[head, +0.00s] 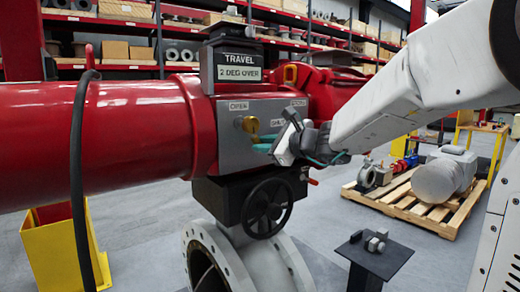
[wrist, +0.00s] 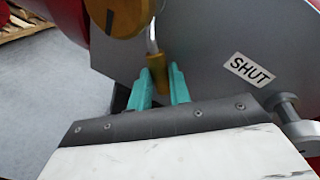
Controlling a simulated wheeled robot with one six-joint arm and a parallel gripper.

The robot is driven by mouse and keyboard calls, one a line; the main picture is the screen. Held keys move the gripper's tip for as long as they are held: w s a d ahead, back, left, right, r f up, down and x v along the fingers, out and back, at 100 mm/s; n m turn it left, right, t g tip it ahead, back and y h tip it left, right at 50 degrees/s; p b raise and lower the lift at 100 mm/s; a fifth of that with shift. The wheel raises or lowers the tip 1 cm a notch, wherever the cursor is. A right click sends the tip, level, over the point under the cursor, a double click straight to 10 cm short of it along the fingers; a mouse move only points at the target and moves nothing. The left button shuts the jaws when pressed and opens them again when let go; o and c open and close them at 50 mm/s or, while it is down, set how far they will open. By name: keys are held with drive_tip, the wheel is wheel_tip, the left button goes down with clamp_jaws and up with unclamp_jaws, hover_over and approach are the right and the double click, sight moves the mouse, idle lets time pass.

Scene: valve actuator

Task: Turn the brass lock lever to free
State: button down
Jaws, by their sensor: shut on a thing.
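The brass lock lever (head: 250,125) sits on the grey face of the actuator housing, left of the SHUT label and below the OPEN label (head: 238,106). My gripper (head: 264,143) reaches in from the right in the head view. In the wrist view its teal fingers (wrist: 161,88) are shut on the narrow brass end, one on each side. The fingers partly hide that end.
A black handwheel (head: 268,208) is below the housing. The SHUT label (wrist: 249,70) is right of my fingers. A hose (head: 78,180) hangs at left. A small black stand (head: 372,258) and a pallet (head: 425,205) are at right.

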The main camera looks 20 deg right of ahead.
drive_tip(key=shift+w+d+r+n+h, duration=0.1)
drive_tip(key=shift+d+r+n+h, duration=0.45)
drive_tip(key=shift+n, duration=0.55)
drive_tip(key=shift+d+r, duration=0.1)
drive_tip(key=shift+r, duration=0.05)
drive_tip(key=c, duration=1.3)
unclamp_jaws()
drive_tip(key=v, duration=0.7)
drive_tip(key=shift+s+d, duration=0.2)
drive_tip(key=shift+s, duration=0.1)
